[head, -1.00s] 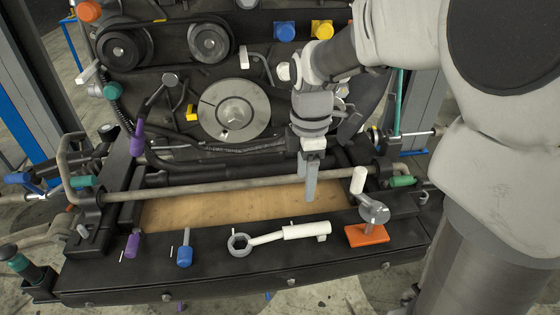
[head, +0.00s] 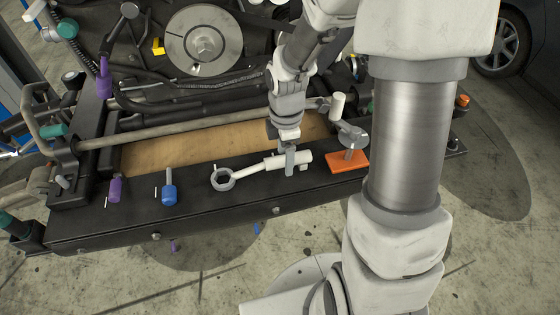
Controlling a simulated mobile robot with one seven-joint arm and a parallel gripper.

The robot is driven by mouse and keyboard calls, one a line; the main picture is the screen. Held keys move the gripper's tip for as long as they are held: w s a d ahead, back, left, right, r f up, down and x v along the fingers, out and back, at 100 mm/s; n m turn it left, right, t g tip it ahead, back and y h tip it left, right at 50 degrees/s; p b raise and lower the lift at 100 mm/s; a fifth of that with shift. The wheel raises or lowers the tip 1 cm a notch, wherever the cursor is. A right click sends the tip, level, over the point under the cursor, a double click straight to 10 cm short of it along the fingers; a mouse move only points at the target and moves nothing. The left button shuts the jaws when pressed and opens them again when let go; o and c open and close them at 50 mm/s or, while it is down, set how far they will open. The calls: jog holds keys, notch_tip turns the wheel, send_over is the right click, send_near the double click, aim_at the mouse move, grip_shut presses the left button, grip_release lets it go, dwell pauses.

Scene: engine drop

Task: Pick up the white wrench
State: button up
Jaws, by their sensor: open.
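The white wrench (head: 254,171) lies on the black front ledge of the engine frame. Its grey ring end points left and its thick white handle points right. My gripper (head: 290,168) is over the handle, pointing down, with its fingers at the handle near its right part. The gripper is open. One finger shows in front of the handle; the other finger is hidden, and I cannot tell whether the fingers touch the wrench.
An orange block (head: 347,162) with a grey-topped tool stands just right of the wrench. A blue-handled tool (head: 169,193) and a purple-handled tool (head: 115,190) are to the left. A metal bar (head: 190,131) runs behind, above a wooden board (head: 200,149).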

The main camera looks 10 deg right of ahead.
notch_tip(320, 180, down, 2)
jog(key=shift+f, duration=0.1)
grip_shut()
dwell(0.4)
